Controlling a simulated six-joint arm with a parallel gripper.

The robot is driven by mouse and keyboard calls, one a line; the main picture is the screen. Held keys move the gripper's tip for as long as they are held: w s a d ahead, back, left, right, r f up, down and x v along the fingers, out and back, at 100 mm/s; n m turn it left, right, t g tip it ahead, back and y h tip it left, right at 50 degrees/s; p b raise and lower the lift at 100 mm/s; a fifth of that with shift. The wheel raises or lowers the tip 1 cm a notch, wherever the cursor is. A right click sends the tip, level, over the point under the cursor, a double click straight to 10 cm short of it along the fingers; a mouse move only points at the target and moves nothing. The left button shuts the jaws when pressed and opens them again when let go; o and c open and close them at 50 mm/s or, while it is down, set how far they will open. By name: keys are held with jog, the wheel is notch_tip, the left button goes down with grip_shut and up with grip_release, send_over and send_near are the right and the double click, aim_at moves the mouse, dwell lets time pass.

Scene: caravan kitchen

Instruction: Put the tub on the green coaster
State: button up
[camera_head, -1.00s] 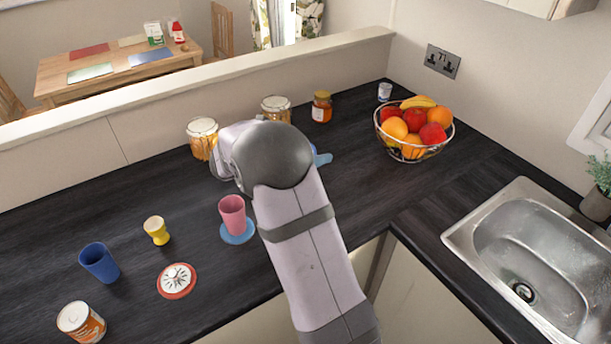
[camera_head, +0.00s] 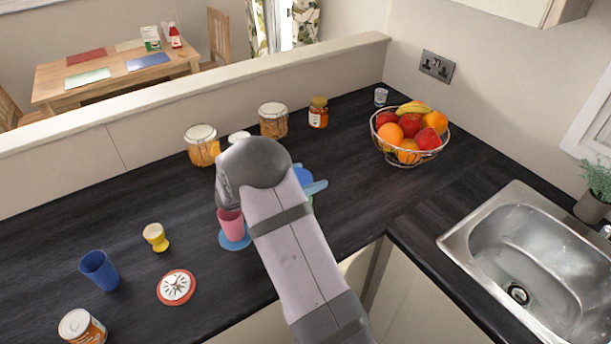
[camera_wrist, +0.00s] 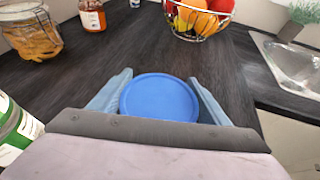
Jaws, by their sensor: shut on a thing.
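The tub (camera_wrist: 160,97) shows in the wrist view as a round blue lid between the two light-blue fingers of my gripper (camera_wrist: 162,92). My gripper is shut on it. In the head view a bit of the blue tub (camera_head: 303,176) shows at the right of my arm, beside a finger of my gripper (camera_head: 312,187); the rest is hidden. A small green sliver (camera_head: 312,200) shows just below that finger; it may be the green coaster, mostly hidden by my arm. I cannot tell the tub's height above the counter.
A pink cup (camera_head: 232,224) stands on a blue coaster (camera_head: 234,242) just left of my arm. A green-and-white container (camera_wrist: 14,130) is close at left in the wrist view. Jars (camera_head: 202,147) and a fruit basket (camera_head: 410,135) stand behind. Counter (camera_head: 350,200) right of my gripper is clear.

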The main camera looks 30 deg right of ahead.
jog(key=shift+f, duration=0.2)
jog(key=o, duration=1.1)
jog(key=shift+r, duration=0.1)
jog(key=shift+c, duration=0.2)
jog(key=shift+r, duration=0.15)
jog(key=b+v, duration=0.3)
jog(key=v, duration=0.9)
jog(key=shift+b, duration=0.3)
